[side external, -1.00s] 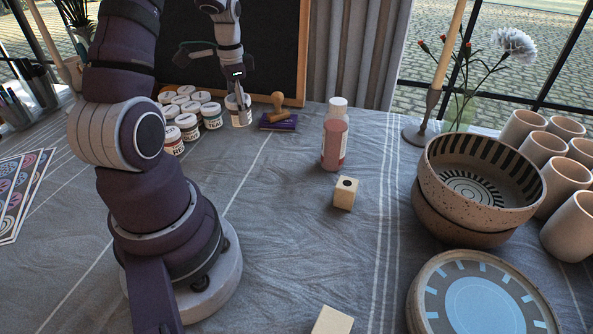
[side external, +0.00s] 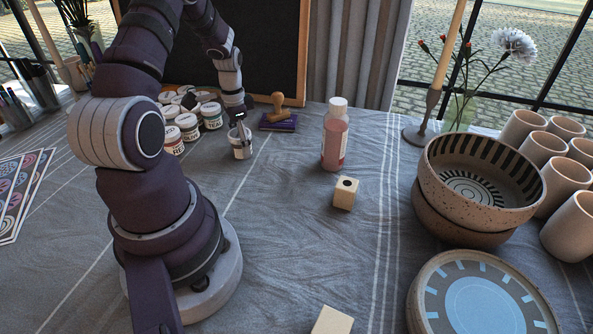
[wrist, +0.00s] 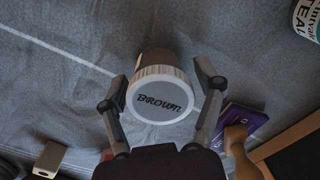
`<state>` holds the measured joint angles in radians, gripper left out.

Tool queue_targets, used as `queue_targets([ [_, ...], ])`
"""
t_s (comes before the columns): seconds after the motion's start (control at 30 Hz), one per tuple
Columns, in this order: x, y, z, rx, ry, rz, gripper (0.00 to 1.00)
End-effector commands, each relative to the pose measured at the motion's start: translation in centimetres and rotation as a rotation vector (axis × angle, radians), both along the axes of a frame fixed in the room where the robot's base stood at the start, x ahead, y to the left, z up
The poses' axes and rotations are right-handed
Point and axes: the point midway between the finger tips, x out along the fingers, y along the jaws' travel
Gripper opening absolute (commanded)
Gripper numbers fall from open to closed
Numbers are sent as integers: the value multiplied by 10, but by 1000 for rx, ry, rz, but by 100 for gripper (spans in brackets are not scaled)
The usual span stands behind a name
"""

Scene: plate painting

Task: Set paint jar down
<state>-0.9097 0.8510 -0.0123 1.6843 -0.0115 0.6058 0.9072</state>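The paint jar (side external: 242,150) is a small jar with a white lid, in front of the stamp and to the right of the other jars in the side view. In the wrist view the jar (wrist: 160,95) shows its lid, marked BROWN, between my fingers. My gripper (side external: 240,124) points down over it, and its fingers (wrist: 161,88) lie close against both sides of the lid. The jar looks upright and at or very near the cloth. Whether its base touches is hard to tell.
Several lidded paint jars (side external: 188,127) stand at the back left. A pink bottle (side external: 335,140) and a wooden block (side external: 345,193) are to the right. Bowls (side external: 482,185) stand further right.

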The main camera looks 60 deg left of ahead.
Motion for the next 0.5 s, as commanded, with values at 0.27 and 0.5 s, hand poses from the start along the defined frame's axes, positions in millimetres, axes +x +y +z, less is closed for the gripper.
queue_targets([
  [0.27,0,0,0,0,0,0,76],
  [0.5,1,1,28,7,-4,0,76],
])
